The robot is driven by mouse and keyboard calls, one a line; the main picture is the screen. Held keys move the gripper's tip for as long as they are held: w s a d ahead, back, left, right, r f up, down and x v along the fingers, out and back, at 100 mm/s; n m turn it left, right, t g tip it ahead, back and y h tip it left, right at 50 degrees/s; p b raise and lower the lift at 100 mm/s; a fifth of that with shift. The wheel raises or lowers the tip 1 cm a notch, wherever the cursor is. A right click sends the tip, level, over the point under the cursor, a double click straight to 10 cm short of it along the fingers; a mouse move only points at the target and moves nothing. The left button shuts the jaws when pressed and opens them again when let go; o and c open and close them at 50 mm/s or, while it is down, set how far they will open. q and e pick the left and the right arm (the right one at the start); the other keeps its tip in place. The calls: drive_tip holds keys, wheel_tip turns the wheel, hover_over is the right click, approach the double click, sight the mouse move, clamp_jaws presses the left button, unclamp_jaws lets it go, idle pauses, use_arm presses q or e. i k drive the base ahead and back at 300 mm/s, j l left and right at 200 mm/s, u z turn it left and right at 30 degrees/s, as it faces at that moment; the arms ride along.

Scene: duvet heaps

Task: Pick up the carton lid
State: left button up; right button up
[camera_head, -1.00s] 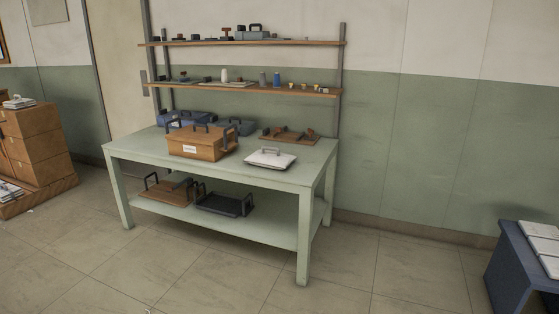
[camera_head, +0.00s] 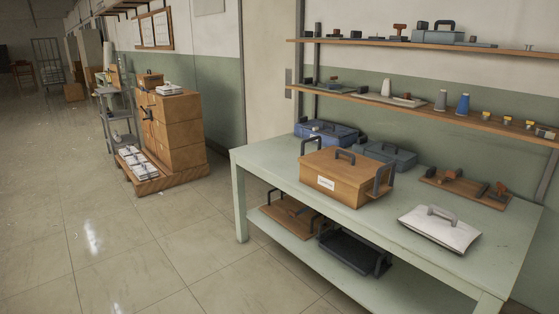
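A white, flat, lid-like piece with a grey handle (camera_head: 440,230) lies on the right front part of the green table (camera_head: 265,152). A brown box with dark handles and a white label (camera_head: 342,180) stands to its left on the same table. Another white lid-like piece (camera_head: 169,89) lies on top of the stack of brown cartons (camera_head: 178,130) at the left. I cannot tell from the view which of these is the carton lid. Neither of my grippers is in view.
Blue cases (camera_head: 325,132) and a brown tool board (camera_head: 466,188) sit on the table. Shelves (camera_head: 440,112) hang above it, and trays (camera_head: 352,252) lie below. A grey step stand (camera_head: 117,112) is beside the cartons. The tiled floor (camera_head: 90,240) at left is open.

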sight(358, 170)
drive_tip(key=i+j, duration=0.1)
drive_tip(key=i, duration=0.5)
drive_tip(key=i+j, duration=0.1)
drive_tip(key=i, duration=0.5)
drive_tip(key=i+j+z, duration=0.2)
drive_tip(key=i+z, duration=0.25)
drive_tip(key=i+j+z, duration=0.25)
drive_tip(key=z, duration=0.2)
drive_tip(key=i+j+z, duration=0.25)
drive_tip(key=j+z, duration=0.2)
drive_tip(key=i+j+z, duration=0.3)
drive_tip(key=j, duration=0.2)
drive_tip(key=j+z, duration=0.3)
drive_tip(key=j, duration=0.15)
drive_tip(key=j+z, duration=0.25)
drive_tip(key=j, duration=0.3)
drive_tip(key=i, duration=0.1)
